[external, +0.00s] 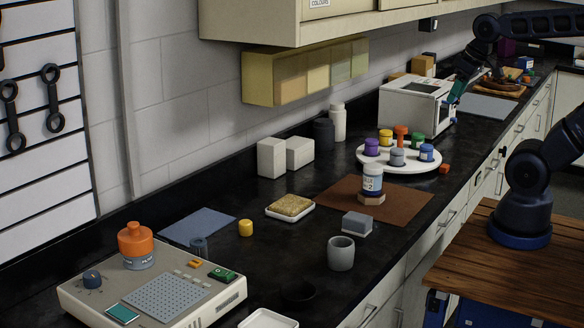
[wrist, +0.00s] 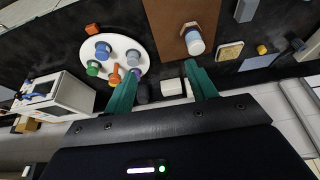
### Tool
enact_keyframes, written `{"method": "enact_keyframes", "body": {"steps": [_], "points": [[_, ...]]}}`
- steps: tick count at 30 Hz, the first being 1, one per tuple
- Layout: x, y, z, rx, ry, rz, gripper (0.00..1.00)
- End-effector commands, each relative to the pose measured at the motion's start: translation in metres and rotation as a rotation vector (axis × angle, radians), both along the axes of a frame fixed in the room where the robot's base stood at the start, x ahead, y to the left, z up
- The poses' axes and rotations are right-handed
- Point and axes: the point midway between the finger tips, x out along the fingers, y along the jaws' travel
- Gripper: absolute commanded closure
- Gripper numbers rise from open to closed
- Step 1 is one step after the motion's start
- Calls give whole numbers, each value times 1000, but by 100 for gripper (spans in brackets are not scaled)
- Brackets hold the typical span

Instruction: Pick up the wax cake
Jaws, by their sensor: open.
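No label marks the wax cake. A small yellow cylinder (external: 246,228) stands on the dark bench, and a tan rough slab (external: 290,205) lies in a shallow white dish (external: 272,213); I cannot tell for certain which is the wax cake. In the wrist view the slab (wrist: 230,51) and the yellow cylinder (wrist: 261,49) lie right of the fingers. My gripper (wrist: 161,68) has its teal fingers spread, with nothing held between them. In the external view it shows partly (external: 457,92), high at the right near the white oven, far from both.
A brown mat (external: 335,204) bears a white labelled bottle (external: 372,180) on a wooden block. A grey block (external: 357,224) and grey cup (external: 341,253) stand nearer the front. A round white tray (external: 372,159) holds several coloured jars. Yellow wall bins (external: 306,71) hang above the bench.

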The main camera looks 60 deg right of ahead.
Motion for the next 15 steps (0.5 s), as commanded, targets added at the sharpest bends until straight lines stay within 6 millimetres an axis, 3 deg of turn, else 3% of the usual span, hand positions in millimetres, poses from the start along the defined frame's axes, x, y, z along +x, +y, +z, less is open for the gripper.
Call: {"method": "enact_keyframes", "body": {"steps": [5,15], "points": [[18,16,6,47,38,-30,43],[76,90,20,188,199,-182,43]]}}
